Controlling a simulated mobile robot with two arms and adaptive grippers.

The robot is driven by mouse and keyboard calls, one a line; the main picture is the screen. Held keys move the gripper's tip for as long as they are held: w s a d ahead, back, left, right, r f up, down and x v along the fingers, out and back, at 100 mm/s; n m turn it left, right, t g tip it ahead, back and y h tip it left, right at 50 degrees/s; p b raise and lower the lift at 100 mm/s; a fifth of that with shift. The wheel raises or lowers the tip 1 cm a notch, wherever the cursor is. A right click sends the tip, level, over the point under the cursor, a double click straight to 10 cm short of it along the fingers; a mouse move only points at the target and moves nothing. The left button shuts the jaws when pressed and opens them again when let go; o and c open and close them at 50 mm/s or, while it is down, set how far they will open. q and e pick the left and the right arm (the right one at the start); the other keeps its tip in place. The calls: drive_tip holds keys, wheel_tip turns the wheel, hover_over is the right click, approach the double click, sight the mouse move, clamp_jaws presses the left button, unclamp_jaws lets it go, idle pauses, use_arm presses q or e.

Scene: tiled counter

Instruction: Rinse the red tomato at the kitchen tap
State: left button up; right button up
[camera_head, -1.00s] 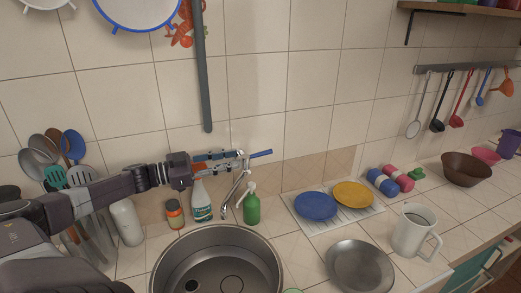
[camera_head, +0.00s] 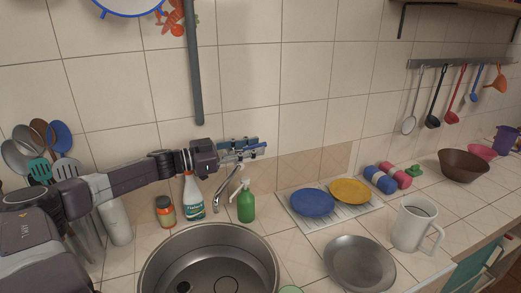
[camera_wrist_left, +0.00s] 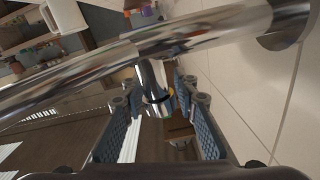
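The chrome tap (camera_head: 227,190) stands behind the round metal sink (camera_head: 160,250). My left gripper (camera_head: 252,148) is above the tap, close to the tiled wall. In the left wrist view, a large chrome tube (camera_wrist_left: 130,65) crosses close in front of my left gripper (camera_wrist_left: 160,125), and a shorter chrome part shows between its fingers. The two fingers are apart and I see no grip on the tap. No red tomato is visible in either current view. My right gripper is not in view.
A white spray bottle (camera_head: 194,197), an orange-labelled jar (camera_head: 165,212) and a green soap bottle (camera_head: 246,205) stand around the tap. Blue (camera_head: 312,203) and yellow (camera_head: 350,191) plates lie to the right. A metal plate (camera_head: 360,263) and white jug (camera_head: 413,226) stand nearer.

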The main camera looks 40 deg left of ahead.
use_arm(q)
drive_tip(key=shift+x, duration=1.35)
clamp_jaws()
